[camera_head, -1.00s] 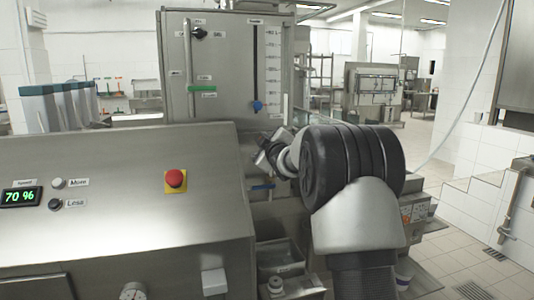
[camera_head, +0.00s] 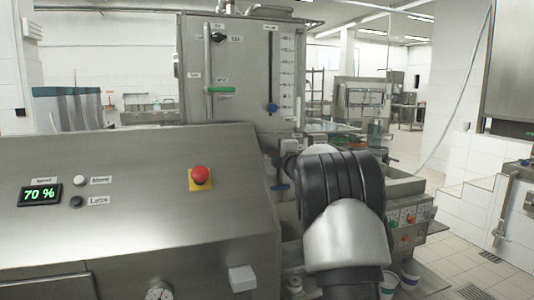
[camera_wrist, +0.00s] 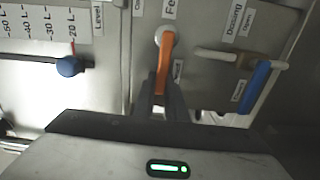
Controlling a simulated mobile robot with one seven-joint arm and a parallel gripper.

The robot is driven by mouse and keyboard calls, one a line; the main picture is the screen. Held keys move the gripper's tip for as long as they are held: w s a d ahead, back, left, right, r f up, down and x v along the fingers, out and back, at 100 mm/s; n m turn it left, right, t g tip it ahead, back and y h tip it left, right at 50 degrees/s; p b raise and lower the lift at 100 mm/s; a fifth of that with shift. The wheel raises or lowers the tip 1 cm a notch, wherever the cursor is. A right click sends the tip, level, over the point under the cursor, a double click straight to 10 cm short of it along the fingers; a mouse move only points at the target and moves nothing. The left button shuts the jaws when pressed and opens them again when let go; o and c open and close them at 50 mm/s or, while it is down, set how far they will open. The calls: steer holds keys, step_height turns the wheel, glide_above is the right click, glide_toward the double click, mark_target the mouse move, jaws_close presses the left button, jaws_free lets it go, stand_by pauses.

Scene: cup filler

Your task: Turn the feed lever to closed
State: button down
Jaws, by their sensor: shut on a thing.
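The feed lever (camera_wrist: 163,68) shows in the wrist view as an orange handle hanging from a round pale pivot on the steel panel. A label beginning "Fe" is beside the pivot. My gripper (camera_wrist: 160,90) is shut on the lower part of the orange handle, with a dark finger on each side. In the head view my own arm hides the lever and the fingers. The lever's position marks cannot be read.
Right of the lever is a blue handle (camera_wrist: 254,86) labelled Dosing. Left is a blue level marker (camera_wrist: 68,66). In the head view, a green handle (camera_head: 219,90) is on the tank, and a red stop button (camera_head: 200,176) is on the sloped console (camera_head: 130,210).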

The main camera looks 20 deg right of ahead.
steer(key=shift+f+n, duration=0.2)
steer(key=shift+n, duration=0.1)
steer(key=c, duration=1.8)
jaws_free()
steer(key=shift+s, duration=0.1)
steer(key=s, duration=1.7)
steer(key=shift+s, duration=0.15)
